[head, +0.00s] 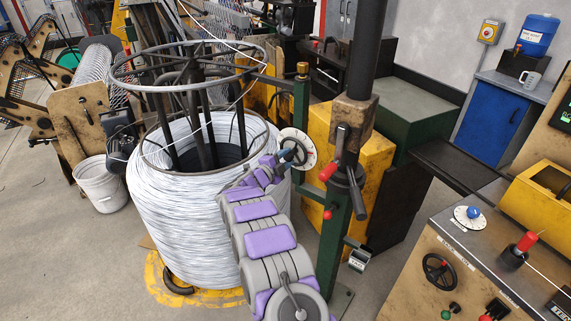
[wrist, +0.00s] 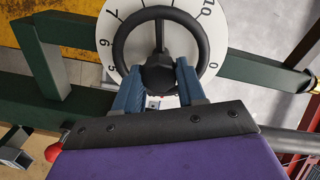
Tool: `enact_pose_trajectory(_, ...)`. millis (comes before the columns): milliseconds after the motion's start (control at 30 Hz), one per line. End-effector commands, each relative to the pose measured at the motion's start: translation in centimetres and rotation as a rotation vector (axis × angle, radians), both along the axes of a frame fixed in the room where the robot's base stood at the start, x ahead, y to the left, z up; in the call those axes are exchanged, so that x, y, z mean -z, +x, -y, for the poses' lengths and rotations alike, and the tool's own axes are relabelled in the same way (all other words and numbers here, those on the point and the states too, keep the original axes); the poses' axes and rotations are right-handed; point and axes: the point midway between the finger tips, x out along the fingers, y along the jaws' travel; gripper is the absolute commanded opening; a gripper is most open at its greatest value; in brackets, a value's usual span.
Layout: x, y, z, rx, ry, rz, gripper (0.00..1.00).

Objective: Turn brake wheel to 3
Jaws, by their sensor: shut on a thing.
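The brake wheel is a black ring handwheel with a dark hub, in front of a white numbered dial. In the wrist view the wheel (wrist: 119,45) fills the upper middle, and 10, 0, 5, 6 and 7 show on the dial (wrist: 207,50). One spoke runs up from the hub; I cannot tell which number the wheel marks. My gripper (wrist: 160,82) is shut on the wheel, with a blue finger on each side of its hub. In the head view the dial (head: 308,150) is on a green frame, and my gripper (head: 289,157) reaches it, hiding part of the wheel.
A large coil of white wire (head: 185,185) stands left of my arm. A green post (head: 338,245) with a red-handled lever (head: 329,171) is just right of the dial. A control panel (head: 440,250) with knobs stands at the lower right. Floor shows between post and panel.

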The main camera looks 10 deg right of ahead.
Motion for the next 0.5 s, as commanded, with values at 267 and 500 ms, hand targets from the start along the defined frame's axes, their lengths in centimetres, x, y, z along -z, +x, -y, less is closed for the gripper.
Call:
enact_pose_trajectory(267,0.52,-0.03,-0.11,-0.002,0.110,0.106,0.09)
enact_pose_trajectory(500,0.45,-0.06,-0.05,-0.001,0.156,0.150,0.09)
